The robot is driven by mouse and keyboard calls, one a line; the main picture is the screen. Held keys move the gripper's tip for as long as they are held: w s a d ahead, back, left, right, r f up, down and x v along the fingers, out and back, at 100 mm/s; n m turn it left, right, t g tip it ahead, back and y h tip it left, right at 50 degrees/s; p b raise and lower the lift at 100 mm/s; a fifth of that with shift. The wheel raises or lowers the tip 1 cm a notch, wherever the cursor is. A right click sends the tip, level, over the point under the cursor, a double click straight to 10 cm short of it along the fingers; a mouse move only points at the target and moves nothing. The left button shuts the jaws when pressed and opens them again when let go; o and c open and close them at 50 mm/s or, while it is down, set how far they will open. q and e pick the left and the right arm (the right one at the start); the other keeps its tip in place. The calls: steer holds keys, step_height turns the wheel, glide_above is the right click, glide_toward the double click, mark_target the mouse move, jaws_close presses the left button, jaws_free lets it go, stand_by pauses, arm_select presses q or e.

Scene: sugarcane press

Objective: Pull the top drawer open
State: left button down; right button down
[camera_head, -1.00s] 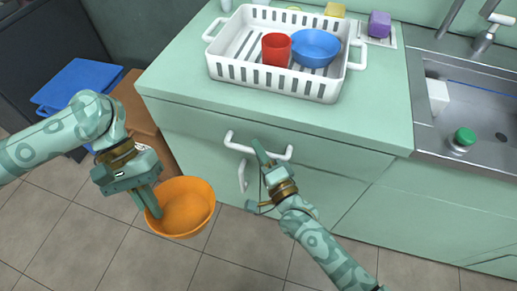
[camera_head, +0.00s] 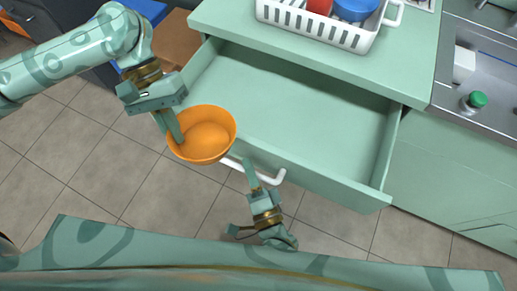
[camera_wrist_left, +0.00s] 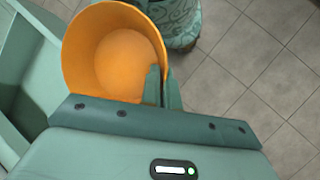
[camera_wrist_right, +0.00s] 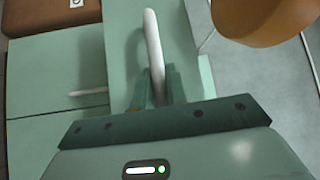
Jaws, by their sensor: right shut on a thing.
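The top drawer (camera_head: 290,110) is pulled well out from the green cabinet, and its inside looks empty. Its white bar handle (camera_head: 272,178) is on the front panel and also shows in the right wrist view (camera_wrist_right: 153,45). My right gripper (camera_head: 252,172) is shut on this handle, with a finger on each side of the bar. My left gripper (camera_head: 174,130) is shut on the rim of an orange bowl (camera_head: 208,140), held beside the drawer's left front corner. The bowl hides part of the drawer front and handle. In the left wrist view the bowl (camera_wrist_left: 110,55) looks empty.
A white dish rack (camera_head: 318,30) with a red cup (camera_head: 319,6) and a blue bowl (camera_head: 355,8) stands on the countertop (camera_head: 225,18). A sink (camera_head: 490,75) is at the right. A brown box (camera_head: 175,40) stands left of the cabinet. Tiled floor is open in front.

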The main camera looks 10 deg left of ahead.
steer(key=shift+s+a+f, duration=0.1)
steer(key=shift+s+a, duration=0.1)
steer(key=shift+s, duration=0.35)
steer(key=shift+s+a, duration=0.15)
steer(key=shift+s, duration=0.4)
steer(key=c, duration=1.4)
jaws_free()
